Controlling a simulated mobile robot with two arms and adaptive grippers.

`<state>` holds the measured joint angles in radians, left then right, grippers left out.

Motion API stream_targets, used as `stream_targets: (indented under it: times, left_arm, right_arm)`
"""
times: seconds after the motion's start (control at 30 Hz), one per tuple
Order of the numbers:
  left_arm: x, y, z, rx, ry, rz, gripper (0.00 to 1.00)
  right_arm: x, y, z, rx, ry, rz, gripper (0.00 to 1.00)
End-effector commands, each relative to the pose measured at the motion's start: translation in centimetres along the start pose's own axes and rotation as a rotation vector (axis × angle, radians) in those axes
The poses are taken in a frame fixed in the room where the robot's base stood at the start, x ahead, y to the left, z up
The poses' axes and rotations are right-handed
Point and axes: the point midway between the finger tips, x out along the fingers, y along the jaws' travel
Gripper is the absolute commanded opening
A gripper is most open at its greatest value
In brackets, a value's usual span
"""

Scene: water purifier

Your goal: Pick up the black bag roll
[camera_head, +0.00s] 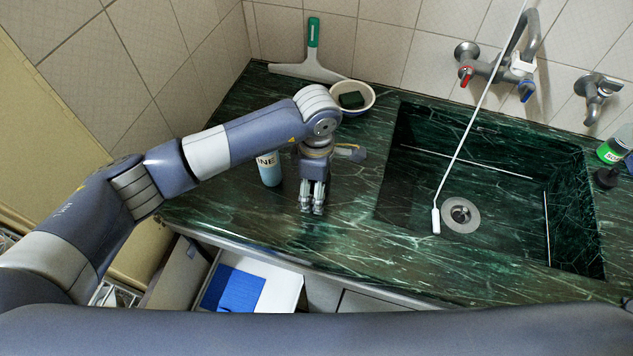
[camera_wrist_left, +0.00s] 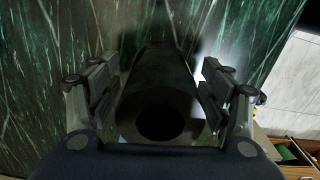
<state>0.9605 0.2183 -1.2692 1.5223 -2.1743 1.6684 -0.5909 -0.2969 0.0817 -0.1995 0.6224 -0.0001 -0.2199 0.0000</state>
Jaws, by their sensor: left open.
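The black bag roll (camera_wrist_left: 160,82) lies on the dark green marble counter in the left wrist view. Its round end with a dark hollow core faces the camera. My left gripper (camera_wrist_left: 153,90) is open, with one finger on each side of the roll. Narrow gaps seem to show beside it, but contact is hard to judge. In the head view my left gripper (camera_head: 313,208) points down at the counter left of the sink, and I cannot make out the roll there. My right gripper is not in view.
A blue-white bottle (camera_head: 270,172) stands just left of the gripper. A bowl with a sponge (camera_head: 366,107) and a squeegee (camera_head: 312,65) are behind. The sink (camera_head: 500,185) opens on the right. An open drawer (camera_head: 285,287) is below the counter's front edge.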

Motion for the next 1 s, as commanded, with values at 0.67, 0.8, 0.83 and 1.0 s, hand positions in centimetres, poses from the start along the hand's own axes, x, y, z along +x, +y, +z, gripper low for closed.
stream_targets:
  times: [0.67,0.8,0.83,1.0]
  left_arm:
    - [-0.2,0.1,0.0,0.0,0.0,0.001,0.22]
    - [-0.9,0.1,0.0,0.001,0.0,0.004,0.22]
    - [-1.1,0.1,0.0,0.001,-0.001,0.004,0.22]
    - [-3.2,0.2,0.0,0.002,-0.001,0.007,0.22]
  right_arm:
    - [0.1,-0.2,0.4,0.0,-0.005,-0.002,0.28]
    - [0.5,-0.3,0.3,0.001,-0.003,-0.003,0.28]
    - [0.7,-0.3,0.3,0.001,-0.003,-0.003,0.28]
    - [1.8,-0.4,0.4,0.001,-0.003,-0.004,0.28]
